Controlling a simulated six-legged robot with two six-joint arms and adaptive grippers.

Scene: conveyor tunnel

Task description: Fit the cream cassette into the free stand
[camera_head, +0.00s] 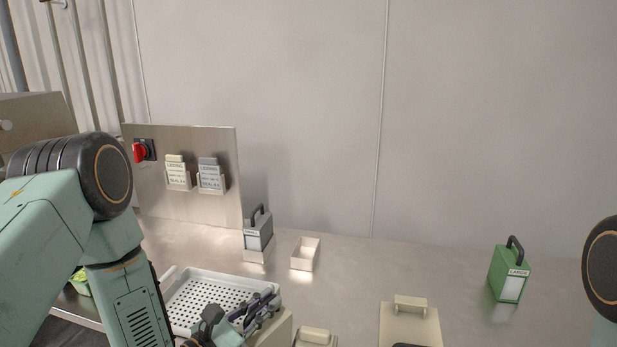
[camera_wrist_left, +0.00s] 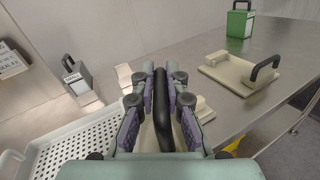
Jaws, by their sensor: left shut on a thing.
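The cream cassette (camera_head: 276,332) is in my left gripper (camera_head: 262,306), low in the head view and mostly hidden by the fingers. In the left wrist view the gripper (camera_wrist_left: 161,82) is shut on its black handle (camera_wrist_left: 160,105). The free stand (camera_head: 305,254) is a small, pale, open box on the bench, beyond the gripper and slightly right of it. It is empty; part of it shows in the left wrist view (camera_wrist_left: 124,76). A grey cassette (camera_head: 258,232) with a black handle sits upright in another stand to its left. My right gripper is out of view.
A white perforated tray (camera_head: 185,300) lies left of my gripper. A cream board (camera_head: 410,328) with a cream grip lies at front right. A green cassette (camera_head: 508,272) stands at far right. A steel panel (camera_head: 215,145) with a red knob stands at the back.

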